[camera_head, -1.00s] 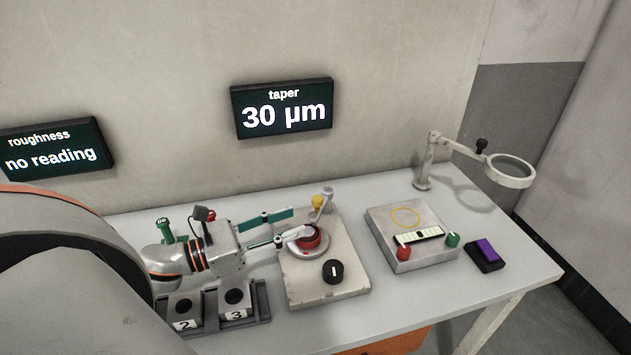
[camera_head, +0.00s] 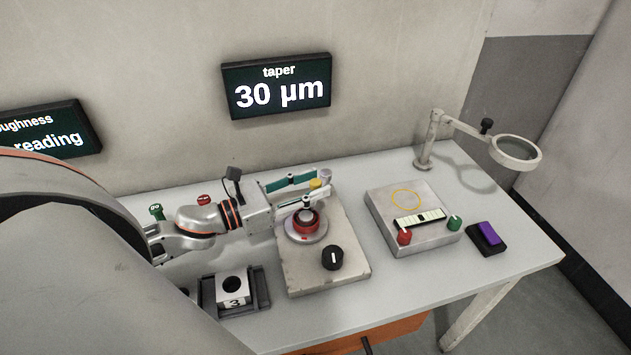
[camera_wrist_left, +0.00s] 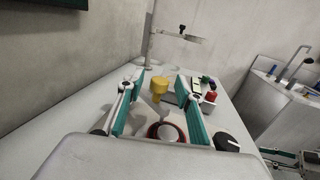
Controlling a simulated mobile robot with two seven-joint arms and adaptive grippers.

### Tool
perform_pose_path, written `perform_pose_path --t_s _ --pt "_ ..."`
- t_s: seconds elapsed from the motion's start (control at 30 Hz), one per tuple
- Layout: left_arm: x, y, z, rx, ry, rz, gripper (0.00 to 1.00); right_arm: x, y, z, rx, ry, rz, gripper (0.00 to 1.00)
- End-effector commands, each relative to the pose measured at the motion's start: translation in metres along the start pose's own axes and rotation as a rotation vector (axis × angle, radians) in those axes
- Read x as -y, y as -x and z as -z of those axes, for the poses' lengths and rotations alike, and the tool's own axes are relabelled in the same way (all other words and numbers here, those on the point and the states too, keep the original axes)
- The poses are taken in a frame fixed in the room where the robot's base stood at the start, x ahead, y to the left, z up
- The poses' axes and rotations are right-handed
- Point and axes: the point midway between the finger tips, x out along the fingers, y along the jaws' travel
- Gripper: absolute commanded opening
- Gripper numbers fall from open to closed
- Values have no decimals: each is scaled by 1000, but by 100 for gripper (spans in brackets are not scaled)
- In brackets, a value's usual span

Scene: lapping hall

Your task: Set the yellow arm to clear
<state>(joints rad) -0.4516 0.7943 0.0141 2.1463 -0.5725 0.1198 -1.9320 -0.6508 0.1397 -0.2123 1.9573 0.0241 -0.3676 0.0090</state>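The yellow arm's knob (camera_head: 317,183) stands at the back of the grey plate (camera_head: 352,278), beside a grey post. In the left wrist view the yellow knob (camera_wrist_left: 159,85) shows between my two green-padded fingers. My left gripper (camera_head: 326,181) is open, its fingers reaching over the plate's back part at the knob. I see no grip on it. The rest of the yellow arm is mostly hidden by the fingers. At the lower right of the left wrist view, green strips on a grey body look like my right gripper (camera_wrist_left: 281,154); its opening is unclear.
A red ring (camera_head: 306,225) and a black dial (camera_head: 332,257) sit on the plate. To the right are a grey box (camera_head: 432,240) with red and green knobs, a purple button (camera_head: 490,233) and a magnifier lamp (camera_head: 516,152). A taper screen (camera_head: 277,87) reads 30 µm.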

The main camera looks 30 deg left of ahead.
Motion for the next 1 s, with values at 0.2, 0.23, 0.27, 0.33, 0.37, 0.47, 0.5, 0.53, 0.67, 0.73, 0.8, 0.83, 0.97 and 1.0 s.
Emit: perform_pose_path --t_s 0.2,0.23,0.27,0.33,0.37,0.47,0.5,0.53,0.67,0.73,0.8,0.83,0.97,1.0 --pt "0 -11 0 0 -1 1 35 -1 1 6 -8 0 -1 40" --pt "0 -11 0 0 -1 0 35 -1 1 6 -9 0 -2 40" --pt "0 -12 0 0 -1 0 35 -1 1 7 -10 0 -2 40" --pt "0 -12 0 -1 -1 0 35 -2 1 8 -11 0 -2 40" --pt "0 -12 0 -1 -1 0 35 -2 1 8 -12 0 -2 40" --pt "0 -12 0 -1 -1 0 35 -2 1 8 -12 0 -2 40" --pt "0 -12 0 -1 -1 0 35 -2 1 8 -12 0 -2 40" --pt "0 -12 0 -1 -1 0 28 -2 1 8 -12 0 -2 40" --pt "0 -12 0 -1 -1 1 0 -1 1 7 -11 0 -2 40" --pt "0 -12 0 -1 -1 1 0 -1 1 7 -10 1 -2 40" --pt "0 -12 0 -1 -1 0 0 -1 0 6 -9 1 -1 40" --pt "0 -12 0 -1 -1 -1 0 -1 1 6 -8 1 -1 40" --pt "2 -13 -1 0 0 -16 0 -1 2 7 -7 1 -1 40" --pt "2 -13 -1 1 0 -26 0 -2 2 8 -7 1 -2 40"
